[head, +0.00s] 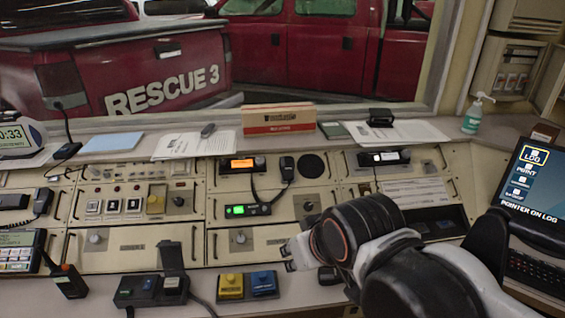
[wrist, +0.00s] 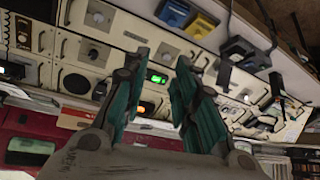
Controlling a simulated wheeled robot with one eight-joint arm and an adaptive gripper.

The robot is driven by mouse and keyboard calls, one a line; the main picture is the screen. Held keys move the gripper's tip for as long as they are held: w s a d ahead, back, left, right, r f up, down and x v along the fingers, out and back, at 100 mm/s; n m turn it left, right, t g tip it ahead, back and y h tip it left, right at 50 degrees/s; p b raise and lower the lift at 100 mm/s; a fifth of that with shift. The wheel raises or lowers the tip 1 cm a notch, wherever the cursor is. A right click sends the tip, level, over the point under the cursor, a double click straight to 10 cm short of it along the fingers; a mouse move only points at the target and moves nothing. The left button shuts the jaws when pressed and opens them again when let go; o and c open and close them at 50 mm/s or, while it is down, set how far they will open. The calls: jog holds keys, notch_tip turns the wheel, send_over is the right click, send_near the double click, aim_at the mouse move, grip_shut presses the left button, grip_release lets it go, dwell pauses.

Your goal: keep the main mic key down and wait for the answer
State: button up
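No label that I can read marks the main mic key. A black desk unit (head: 150,291) with small keys and a raised dark flap (head: 171,257) stands at the front left. To its right are a yellow push block (head: 230,286) and a blue one (head: 264,284). A hand mic (head: 287,168) hangs on a cord beside the radio with the green display (head: 248,210). My gripper (head: 287,258) is above the console front, right of the blue block. In the wrist view my gripper (wrist: 161,62) has its teal fingers apart, with nothing seen between them.
A handheld radio (head: 68,281) stands at the front left. A screen (head: 535,185) reading "POINTER ON LOG" is at the right. Papers (head: 195,145), a red-brown box (head: 279,119) and a sanitizer bottle (head: 473,117) line the back ledge. My arm hides part of the console's right front.

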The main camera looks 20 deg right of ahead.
grip_shut()
dwell(0.6)
dwell(0.4)
